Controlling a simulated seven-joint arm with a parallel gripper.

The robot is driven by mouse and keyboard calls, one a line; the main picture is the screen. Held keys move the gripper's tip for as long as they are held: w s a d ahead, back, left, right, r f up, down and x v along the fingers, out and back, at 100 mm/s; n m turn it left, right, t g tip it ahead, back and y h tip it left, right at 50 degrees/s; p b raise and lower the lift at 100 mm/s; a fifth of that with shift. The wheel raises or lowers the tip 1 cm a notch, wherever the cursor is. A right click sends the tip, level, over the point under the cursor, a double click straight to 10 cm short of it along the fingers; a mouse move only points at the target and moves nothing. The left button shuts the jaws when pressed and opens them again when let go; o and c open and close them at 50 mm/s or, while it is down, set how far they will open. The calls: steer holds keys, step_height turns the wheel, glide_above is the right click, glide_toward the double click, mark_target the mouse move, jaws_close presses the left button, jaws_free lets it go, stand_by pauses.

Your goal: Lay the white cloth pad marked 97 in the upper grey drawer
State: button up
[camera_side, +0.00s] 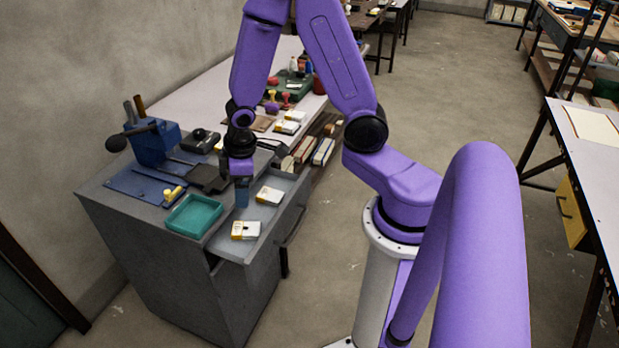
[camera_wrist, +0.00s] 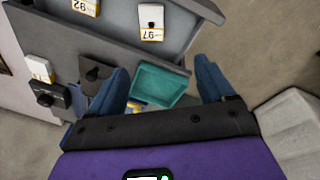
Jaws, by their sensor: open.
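The white cloth pad marked 97 (camera_wrist: 151,18) lies in the open upper grey drawer (camera_wrist: 185,20) in the wrist view, its yellow label legible. By its place near the teal tray, it looks like the nearer drawer pad (camera_side: 245,230) in the side view, where numbers are unreadable. The open drawer (camera_side: 300,208) sticks out from the grey cabinet. My gripper (camera_side: 241,196) is above the cabinet edge by the drawer, apart from both drawer pads. In the wrist view my gripper (camera_wrist: 162,68) has its blue fingers spread with no pad between them.
A pad marked 92 (camera_wrist: 85,7) shares the drawer. More pads (camera_side: 286,127) lie on the bench behind. Bare drawer floor shows around the pads.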

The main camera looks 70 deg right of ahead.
steer(key=s+a+r+n+g, duration=0.1)
steer(key=s+a+r+n, duration=0.2)
steer(key=s+r, duration=0.3)
steer(key=s+a+r+n+y, duration=0.1)
steer(key=s+a+r+n, duration=0.2)
steer(key=s+r, duration=0.4)
steer(key=s, duration=0.7)
steer(key=shift+s+g, duration=0.4)
steer(key=shift+a, duration=0.1)
steer(key=shift+c, duration=0.3)
